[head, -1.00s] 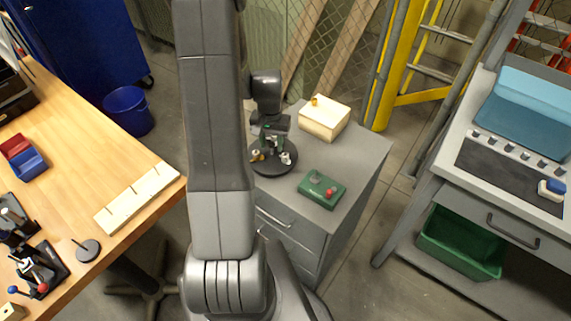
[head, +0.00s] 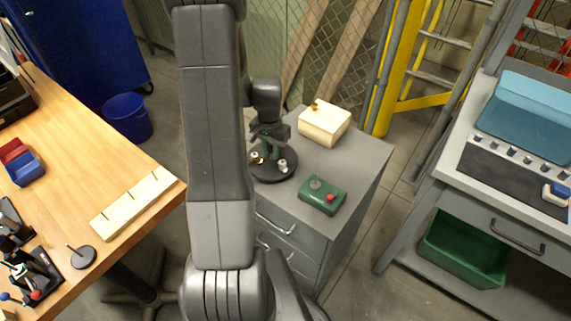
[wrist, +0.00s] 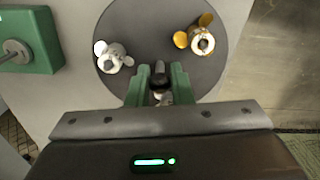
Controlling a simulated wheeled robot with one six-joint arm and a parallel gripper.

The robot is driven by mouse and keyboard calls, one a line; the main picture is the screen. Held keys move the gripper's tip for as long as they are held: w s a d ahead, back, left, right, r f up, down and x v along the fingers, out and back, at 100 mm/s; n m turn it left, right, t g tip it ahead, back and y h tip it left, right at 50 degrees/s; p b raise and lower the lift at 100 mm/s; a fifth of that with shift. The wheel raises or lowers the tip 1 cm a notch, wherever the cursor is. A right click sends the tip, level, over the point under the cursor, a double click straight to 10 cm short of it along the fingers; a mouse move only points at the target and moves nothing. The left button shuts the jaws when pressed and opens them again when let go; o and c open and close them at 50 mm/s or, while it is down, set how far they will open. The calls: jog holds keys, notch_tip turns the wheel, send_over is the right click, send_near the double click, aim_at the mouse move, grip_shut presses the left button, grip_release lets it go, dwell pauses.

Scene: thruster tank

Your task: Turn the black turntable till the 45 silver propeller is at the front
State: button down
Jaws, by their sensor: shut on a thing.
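The black turntable (head: 272,174) sits on the grey cabinet; in the wrist view its round disc (wrist: 150,30) fills the upper middle. A silver propeller (wrist: 113,57) stands on the left of the disc there, and a brass-coloured propeller (wrist: 197,40) on the right. In the head view the silver propeller (head: 282,166) is at the right and the brass one (head: 256,158) at the left. No numbers are legible. My gripper (wrist: 160,82) has its green fingers closed on a small upright piece near the rim; which part it is, I cannot tell.
A wooden bench (head: 90,170) is at the left and a grey workbench (head: 450,170) at the right.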

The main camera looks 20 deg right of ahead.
jog(key=shift+m, duration=0.4)
jog(key=shift+m+b, duration=0.3)
jog(key=shift+m, duration=1.5)
jog(key=shift+m, duration=0.7)
jog(key=shift+m+b, duration=0.3)
jog(key=shift+m, duration=0.7)
